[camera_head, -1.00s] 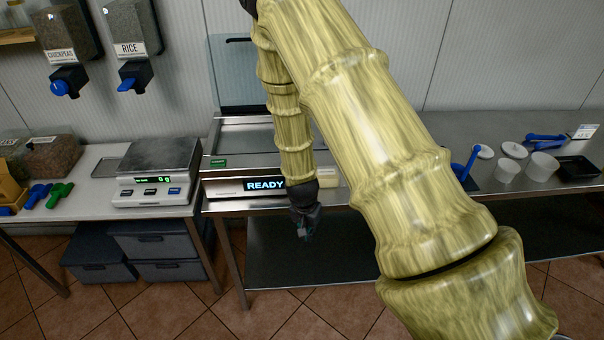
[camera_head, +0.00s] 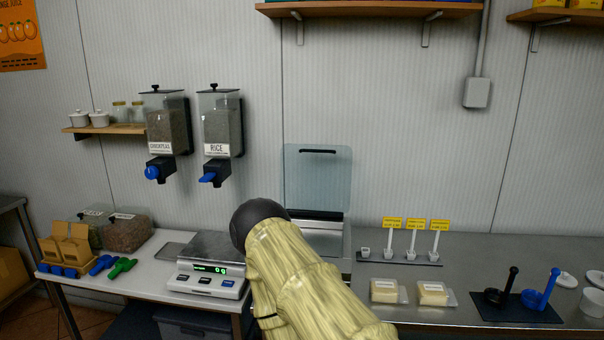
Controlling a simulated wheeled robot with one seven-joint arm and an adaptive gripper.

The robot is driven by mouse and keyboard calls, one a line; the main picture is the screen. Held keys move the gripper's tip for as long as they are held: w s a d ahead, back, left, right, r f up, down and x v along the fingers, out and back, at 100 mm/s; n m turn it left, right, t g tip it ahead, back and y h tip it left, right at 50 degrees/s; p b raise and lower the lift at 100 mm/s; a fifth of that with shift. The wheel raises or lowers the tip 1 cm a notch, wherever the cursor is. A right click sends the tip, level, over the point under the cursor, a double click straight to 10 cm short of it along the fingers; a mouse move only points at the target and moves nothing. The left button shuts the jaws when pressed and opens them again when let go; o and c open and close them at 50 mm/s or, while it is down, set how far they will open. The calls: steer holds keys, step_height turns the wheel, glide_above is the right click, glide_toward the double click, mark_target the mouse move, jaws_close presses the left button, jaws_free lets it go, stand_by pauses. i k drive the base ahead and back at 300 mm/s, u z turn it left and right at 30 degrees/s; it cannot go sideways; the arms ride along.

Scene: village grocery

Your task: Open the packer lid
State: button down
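The packer (camera_head: 329,241) stands on the steel counter behind my arm. Its clear, bluish lid (camera_head: 317,180) stands upright against the wall, with a dark handle near its top edge. The lid is raised, not lying over the packer's top. My arm hides the packer's front and its display. My gripper is not in view now; only the yellow-green arm with a dark joint shows at the bottom middle.
A scale (camera_head: 208,267) reading 0 g stands left of my arm. A rice dispenser (camera_head: 220,125) and a chickpea dispenser (camera_head: 168,125) hang above it.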

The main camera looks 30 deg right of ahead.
mark_target(340, 214)
steer(key=u, duration=0.5)
steer(key=i, duration=0.4)
steer(key=z, duration=1.55)
